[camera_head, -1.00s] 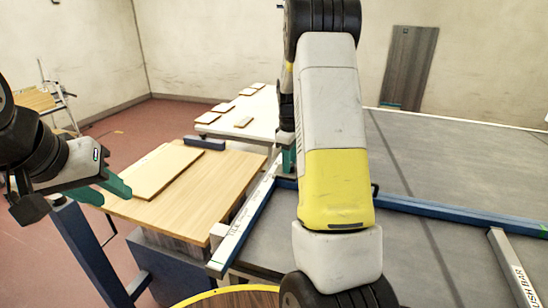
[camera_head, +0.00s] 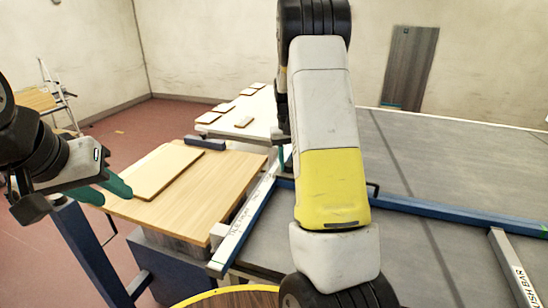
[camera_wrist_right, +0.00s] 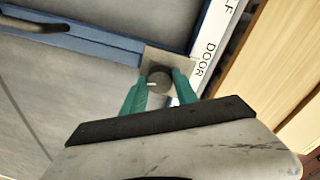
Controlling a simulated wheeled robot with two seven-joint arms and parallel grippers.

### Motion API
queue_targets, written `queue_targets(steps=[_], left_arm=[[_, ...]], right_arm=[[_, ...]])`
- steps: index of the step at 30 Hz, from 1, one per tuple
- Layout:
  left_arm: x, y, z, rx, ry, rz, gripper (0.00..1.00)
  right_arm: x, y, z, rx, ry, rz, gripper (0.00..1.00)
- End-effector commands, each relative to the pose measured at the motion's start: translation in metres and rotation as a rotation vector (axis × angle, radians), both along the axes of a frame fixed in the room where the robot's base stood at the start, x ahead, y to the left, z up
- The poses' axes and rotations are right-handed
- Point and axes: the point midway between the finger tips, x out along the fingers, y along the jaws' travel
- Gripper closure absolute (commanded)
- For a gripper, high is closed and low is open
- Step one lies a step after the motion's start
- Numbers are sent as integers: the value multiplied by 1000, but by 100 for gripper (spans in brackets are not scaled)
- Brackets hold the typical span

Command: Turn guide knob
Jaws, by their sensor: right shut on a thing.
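The guide knob (camera_wrist_right: 159,79) is a dark round knob with a light mark, on a grey square plate (camera_wrist_right: 181,62) in the right wrist view. My right gripper (camera_wrist_right: 159,84) has its green fingers on both sides of the knob and is shut on it. In the head view the knob is hidden behind my right arm, and only a sliver of green finger (camera_head: 287,158) shows. My left gripper (camera_head: 117,197) is at the left, above the wooden table's left edge, with its green fingers apart and nothing between them.
A white guide bar (camera_head: 245,225) with lettering runs beside the wooden table (camera_head: 205,190), which bears a board (camera_head: 165,170). A blue rail (camera_head: 440,211) crosses the grey bed (camera_head: 470,160). A push bar (camera_head: 512,268) lies at the right. More boards lie on a white table behind.

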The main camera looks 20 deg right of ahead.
Motion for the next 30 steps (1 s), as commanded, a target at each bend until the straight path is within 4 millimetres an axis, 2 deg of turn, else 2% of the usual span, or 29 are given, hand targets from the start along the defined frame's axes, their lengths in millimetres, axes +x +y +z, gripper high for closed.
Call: queue_targets(steps=[15, 21, 30], left_arm=[[0, 0, 0, 0, 0, 0, 64], [0, 0, 0, 0, 0, 0, 64], [0, 0, 0, 0, 0, 0, 64]], right_arm=[[2, -1, 1, -1, -5, -447, 100], [2, 0, 1, -1, -3, -557, 100], [2, 0, 1, -1, -3, -633, 100]])
